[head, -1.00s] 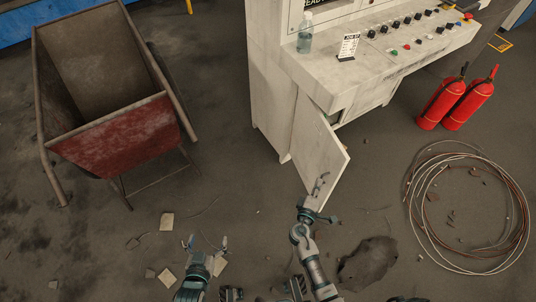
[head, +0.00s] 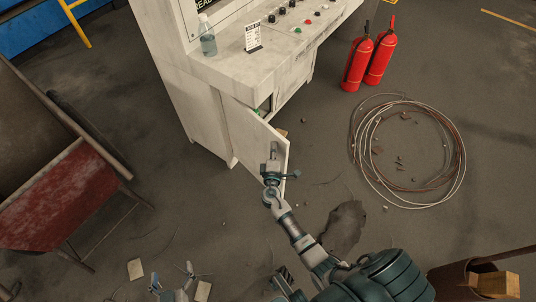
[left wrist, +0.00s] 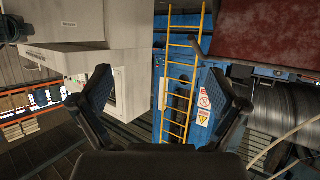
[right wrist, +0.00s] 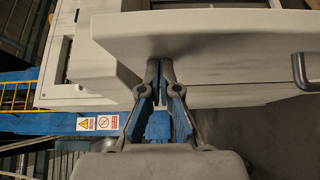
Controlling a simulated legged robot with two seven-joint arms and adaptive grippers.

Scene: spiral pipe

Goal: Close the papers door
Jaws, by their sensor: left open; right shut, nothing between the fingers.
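The papers door (head: 245,132) is a pale grey panel low on the white control cabinet (head: 180,100). It stands ajar, with a dark gap behind its top edge. My right gripper (head: 272,160) is shut and empty at the door's free end. In the right wrist view, its closed fingertips (right wrist: 160,68) meet the edge of the door panel (right wrist: 210,35) or sit just short of it; I cannot tell which. A dark handle (right wrist: 300,70) is to their right. My left gripper (head: 172,275) is low in the head view, away from the door. Its fingers (left wrist: 160,78) are spread and empty.
A rusty red cart (head: 60,200) stands at the left. Two red extinguishers (head: 370,62) and a cable coil (head: 405,190) are on the right. A dark flat piece (head: 345,225) lies near my right arm. The floor left of the door is mostly clear.

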